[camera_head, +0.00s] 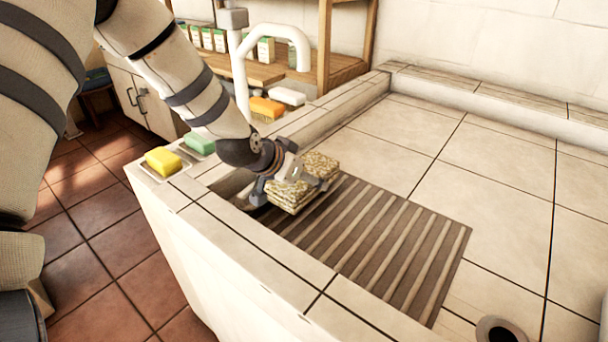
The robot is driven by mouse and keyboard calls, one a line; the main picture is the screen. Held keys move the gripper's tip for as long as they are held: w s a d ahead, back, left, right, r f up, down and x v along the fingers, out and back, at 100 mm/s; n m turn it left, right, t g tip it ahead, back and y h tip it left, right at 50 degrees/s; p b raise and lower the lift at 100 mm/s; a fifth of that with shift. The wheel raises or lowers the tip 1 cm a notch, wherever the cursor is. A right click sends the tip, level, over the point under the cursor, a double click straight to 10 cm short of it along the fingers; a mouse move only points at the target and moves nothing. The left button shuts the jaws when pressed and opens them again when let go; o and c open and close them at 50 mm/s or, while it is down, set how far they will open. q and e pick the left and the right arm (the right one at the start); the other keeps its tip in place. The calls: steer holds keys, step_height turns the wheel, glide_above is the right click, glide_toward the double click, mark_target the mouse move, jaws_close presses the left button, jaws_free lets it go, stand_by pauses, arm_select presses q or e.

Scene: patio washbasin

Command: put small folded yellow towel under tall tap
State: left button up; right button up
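The small folded yellow towel (288,199) is a thick, speckled yellow-white stack at the near left end of the basin. My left gripper (292,186) comes down on it from the upper left, with a finger on either side, and appears closed on it. The gripper covers part of the towel's top. The towel is over the left end of a dark slatted mat; I cannot tell whether it touches the mat. The tall tap (270,34) is a white curved spout behind the gripper, at the basin's back left. My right gripper is not in view.
The slatted mat (425,238) lies on the tiled basin floor, with a round drain (499,330) at the lower right. The right basin floor is clear.

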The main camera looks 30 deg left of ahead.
arm_select(q)
steer(key=shift+f, duration=0.45)
steer(key=o, duration=1.3)
steer(key=shift+r, duration=0.25)
steer(key=p+v, duration=0.1)
steer(key=v, duration=0.3)
steer(key=p+v, duration=0.1)
steer(key=v, duration=0.3)
steer(key=p+v, duration=0.1)
steer(key=v, duration=0.3)
steer(key=shift+w+r, duration=0.35)
steer(key=shift+w, duration=0.05)
steer(key=shift+s+f, duration=0.1)
steer(key=shift+s, duration=0.3)
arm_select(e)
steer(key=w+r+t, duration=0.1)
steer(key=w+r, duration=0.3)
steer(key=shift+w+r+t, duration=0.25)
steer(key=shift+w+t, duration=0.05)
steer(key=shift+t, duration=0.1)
